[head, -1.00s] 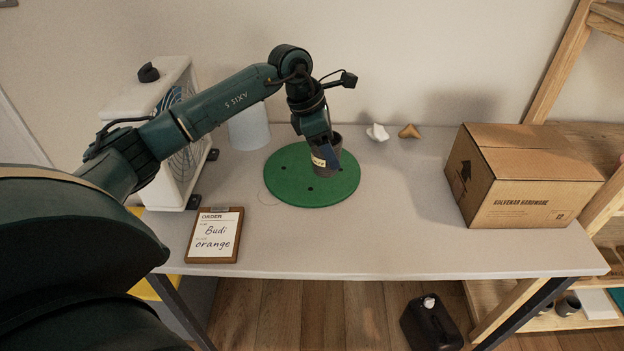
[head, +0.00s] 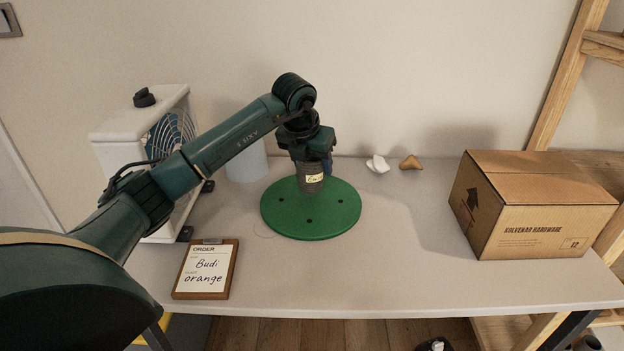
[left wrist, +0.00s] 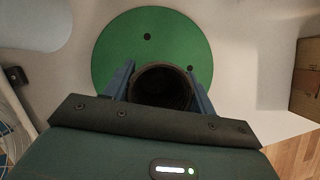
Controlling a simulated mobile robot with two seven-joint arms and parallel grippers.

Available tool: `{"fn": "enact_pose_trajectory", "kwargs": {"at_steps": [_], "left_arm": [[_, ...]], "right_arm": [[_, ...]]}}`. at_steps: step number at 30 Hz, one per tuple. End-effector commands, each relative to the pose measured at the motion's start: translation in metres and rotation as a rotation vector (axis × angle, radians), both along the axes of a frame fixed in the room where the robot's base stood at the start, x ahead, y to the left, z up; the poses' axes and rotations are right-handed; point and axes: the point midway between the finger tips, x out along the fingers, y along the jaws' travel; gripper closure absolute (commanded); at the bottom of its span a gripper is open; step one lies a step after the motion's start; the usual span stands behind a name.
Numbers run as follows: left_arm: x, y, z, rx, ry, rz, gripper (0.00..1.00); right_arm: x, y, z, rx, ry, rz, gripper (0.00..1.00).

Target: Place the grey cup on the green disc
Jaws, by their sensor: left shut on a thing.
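The grey cup (head: 311,184), with a pale label on its side, is upright over the back-middle part of the green disc (head: 335,222). My left gripper (head: 313,165) is shut on it from above. In the left wrist view the cup's dark open mouth (left wrist: 162,88) sits between the two blue fingers, with the green disc (left wrist: 150,30) beyond it. I cannot tell whether the cup's base touches the disc. The disc lies flat on the table and shows several small dark holes. My right gripper is not in view.
A cardboard box (head: 540,205) stands at the right of the table (head: 400,270). A fan (head: 160,140) and a pale cylinder (head: 247,163) are at the back left. An order clipboard (head: 205,270) lies at the front left. Two small pieces (head: 411,163) lie behind the disc.

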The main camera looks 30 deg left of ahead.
Motion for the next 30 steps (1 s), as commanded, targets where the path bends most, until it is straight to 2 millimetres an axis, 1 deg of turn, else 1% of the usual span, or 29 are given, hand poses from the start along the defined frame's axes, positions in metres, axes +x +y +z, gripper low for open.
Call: {"fn": "enact_pose_trajectory", "kwargs": {"at_steps": [2,6,8,15,19,20,27,30], "left_arm": [[0.0,0.0,-0.007,-0.001,0.001,0.0,0.72],[-0.001,0.0,-0.027,-0.001,0.003,-0.001,0.72],[0.0,0.0,-0.034,-0.001,0.001,-0.001,0.72],[0.0,0.0,-0.036,0.0,-0.002,-0.002,0.72],[0.0,0.0,-0.04,0.0,-0.001,-0.002,0.72],[0.0,0.0,-0.039,0.0,0.0,-0.002,0.42],[0.0,0.0,-0.039,0.0,0.001,-0.002,0.22],[0.0,0.0,-0.039,0.0,0.001,-0.002,0.22]], "right_arm": [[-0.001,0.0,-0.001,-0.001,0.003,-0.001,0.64],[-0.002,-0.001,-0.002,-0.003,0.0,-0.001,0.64],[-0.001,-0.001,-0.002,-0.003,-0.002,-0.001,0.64],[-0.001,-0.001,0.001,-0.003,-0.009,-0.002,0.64],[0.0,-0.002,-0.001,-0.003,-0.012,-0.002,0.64],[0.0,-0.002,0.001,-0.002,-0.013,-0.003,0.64],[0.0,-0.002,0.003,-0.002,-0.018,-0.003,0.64],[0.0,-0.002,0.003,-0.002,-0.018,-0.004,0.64]]}}
